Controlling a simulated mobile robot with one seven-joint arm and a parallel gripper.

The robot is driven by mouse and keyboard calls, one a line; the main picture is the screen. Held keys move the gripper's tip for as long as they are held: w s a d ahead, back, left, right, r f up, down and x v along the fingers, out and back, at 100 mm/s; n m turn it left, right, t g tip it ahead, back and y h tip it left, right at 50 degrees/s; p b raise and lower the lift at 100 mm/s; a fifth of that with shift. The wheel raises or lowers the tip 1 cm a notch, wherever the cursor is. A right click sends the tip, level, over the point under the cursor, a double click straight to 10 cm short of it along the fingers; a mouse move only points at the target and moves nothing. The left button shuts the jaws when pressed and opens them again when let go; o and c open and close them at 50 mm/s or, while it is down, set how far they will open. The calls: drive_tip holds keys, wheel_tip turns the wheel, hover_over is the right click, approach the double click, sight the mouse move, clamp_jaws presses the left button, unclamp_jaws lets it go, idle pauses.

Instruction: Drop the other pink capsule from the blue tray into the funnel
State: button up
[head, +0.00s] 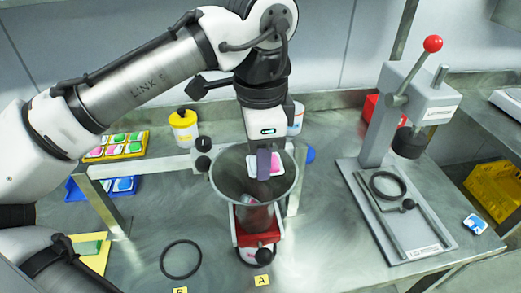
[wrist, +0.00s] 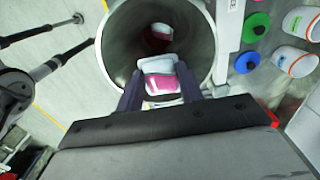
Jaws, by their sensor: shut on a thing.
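My gripper (head: 263,165) is shut on a pink and white capsule (head: 274,160). It holds the capsule over the mouth of the grey metal funnel (head: 218,180). In the wrist view the pink capsule (wrist: 160,84) sits between the two fingers, in front of the funnel's opening (wrist: 112,50). Another pale capsule (head: 222,203) lies inside the funnel; in the wrist view it looks white and reddish (wrist: 160,31). The blue tray (head: 76,191) at the left is partly hidden by my arm; blue and white capsules show in it.
A yellow tray (head: 138,153) with pink and green capsules stands behind the blue tray. A yellow-lidded jar (head: 184,127) stands behind the funnel frame. A lever press (head: 385,150) stands at the right. A black ring (head: 181,259) lies in front.

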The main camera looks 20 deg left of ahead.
drive_tip(key=o, duration=1.2)
drive_tip(key=shift+o, duration=0.2)
drive_tip(key=shift+r, duration=0.1)
wheel_tip(320, 180, up, 14)
drive_tip(key=p, duration=0.7)
drive_tip(key=shift+p, duration=0.3)
drive_tip(key=shift+f, duration=0.2)
